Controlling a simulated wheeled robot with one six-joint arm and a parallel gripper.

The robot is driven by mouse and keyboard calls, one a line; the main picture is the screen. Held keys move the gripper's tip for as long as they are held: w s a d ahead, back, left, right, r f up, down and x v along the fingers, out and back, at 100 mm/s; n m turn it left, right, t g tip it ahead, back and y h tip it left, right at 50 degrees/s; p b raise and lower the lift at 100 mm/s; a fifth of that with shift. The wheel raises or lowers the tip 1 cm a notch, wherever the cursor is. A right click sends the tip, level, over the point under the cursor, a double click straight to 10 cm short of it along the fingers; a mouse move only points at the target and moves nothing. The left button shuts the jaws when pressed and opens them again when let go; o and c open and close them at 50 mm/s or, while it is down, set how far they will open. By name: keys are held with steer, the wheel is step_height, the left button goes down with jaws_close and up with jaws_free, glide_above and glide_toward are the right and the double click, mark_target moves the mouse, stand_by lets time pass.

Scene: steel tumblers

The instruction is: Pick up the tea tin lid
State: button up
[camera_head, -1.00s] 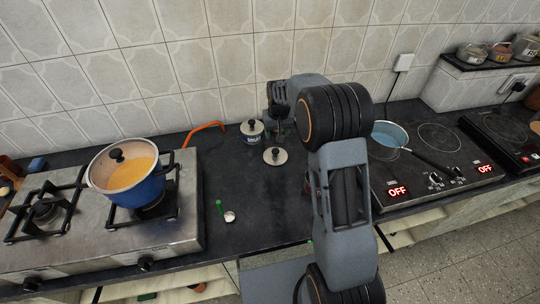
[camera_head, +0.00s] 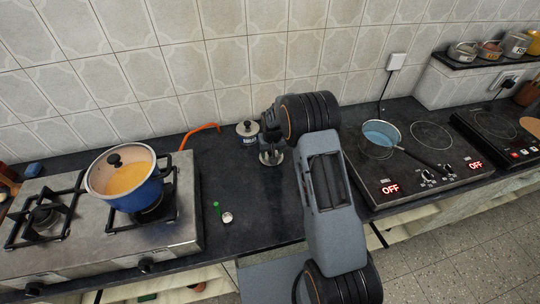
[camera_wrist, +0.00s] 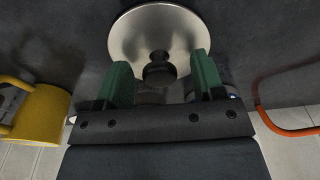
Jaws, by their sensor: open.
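The tea tin lid, a round steel lid (camera_wrist: 140,32) with a black knob (camera_wrist: 160,68), lies on the dark counter. In the head view the lid (camera_head: 268,158) shows partly below my gripper. My gripper (camera_wrist: 163,74) is open, with its two green fingers on either side of the knob in the picture. I cannot tell whether the fingers are level with the knob or touch it. In the head view my gripper (camera_head: 270,145) is over the lid, its fingertips mostly hidden by my arm.
A labelled tin with a black-knobbed lid (camera_head: 247,133) stands just left of my gripper. An orange pipe (camera_head: 203,128) bends by the wall; a yellow mug (camera_wrist: 38,112) shows at left in the wrist view. The blue pot (camera_head: 128,180) is left. The front counter is mostly clear.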

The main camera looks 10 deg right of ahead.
steer(key=shift+f, duration=0.1)
steer(key=c, duration=1)
